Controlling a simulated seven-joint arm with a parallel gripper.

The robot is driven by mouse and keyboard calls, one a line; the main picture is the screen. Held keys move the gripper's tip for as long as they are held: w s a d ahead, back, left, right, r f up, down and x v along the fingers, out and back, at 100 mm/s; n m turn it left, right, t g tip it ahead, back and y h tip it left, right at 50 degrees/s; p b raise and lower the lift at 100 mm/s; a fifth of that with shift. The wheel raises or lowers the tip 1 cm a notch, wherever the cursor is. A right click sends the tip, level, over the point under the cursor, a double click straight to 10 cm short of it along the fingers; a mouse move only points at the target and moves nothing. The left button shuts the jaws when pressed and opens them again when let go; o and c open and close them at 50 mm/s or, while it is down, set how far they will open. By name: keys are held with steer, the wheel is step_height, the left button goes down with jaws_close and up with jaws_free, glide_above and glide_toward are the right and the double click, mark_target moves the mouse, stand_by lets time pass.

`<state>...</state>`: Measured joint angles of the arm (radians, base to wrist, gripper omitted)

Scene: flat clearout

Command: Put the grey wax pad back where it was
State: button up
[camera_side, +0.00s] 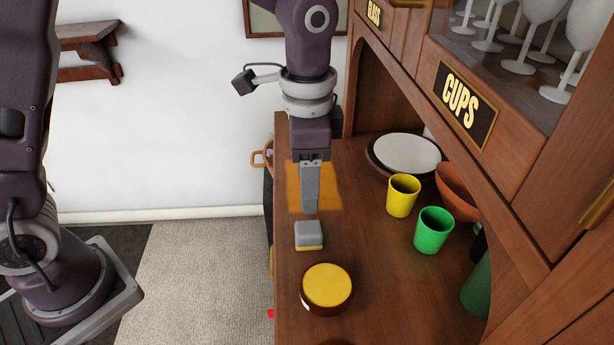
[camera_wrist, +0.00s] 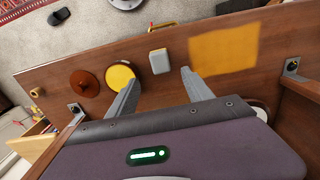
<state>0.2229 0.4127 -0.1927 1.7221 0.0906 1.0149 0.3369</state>
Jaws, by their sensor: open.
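The grey wax pad (camera_side: 309,230) is a small block with a grey top and a yellow underside. It lies on the wooden counter between the round tin and an orange-yellow patch. In the wrist view the pad (camera_wrist: 159,61) shows just beyond the gap between my fingers. My gripper (camera_side: 310,209) points down over the counter, behind the pad in the side view, open and empty. Both fingers of my gripper (camera_wrist: 158,77) show in the wrist view, apart from the pad. The round tin (camera_side: 327,284) is open, with yellow wax inside; it also shows in the wrist view (camera_wrist: 119,77).
The orange-yellow patch (camera_side: 328,184) marks the counter (camera_side: 372,270). A brown round lid (camera_wrist: 85,83) lies beside the tin. A yellow cup (camera_side: 402,196), green cup (camera_side: 433,230), plate (camera_side: 407,153) and orange bowl (camera_side: 457,190) stand to the right, under the cabinet.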

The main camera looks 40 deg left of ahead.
steer(key=shift+a+r, duration=0.1)
steer(key=shift+r, duration=0.3)
steer(key=s+a+r+n+t, duration=0.2)
steer(key=s+a+r+n, duration=0.1)
steer(key=s+a+r, duration=0.35)
steer(key=s+a+r+n+t, duration=0.1)
steer(key=s+a+n+t, duration=0.2)
steer(key=s, duration=0.9)
steer(key=a+n, duration=0.3)
steer(key=shift+s+a+t, duration=0.15)
steer(key=shift+t, duration=0.15)
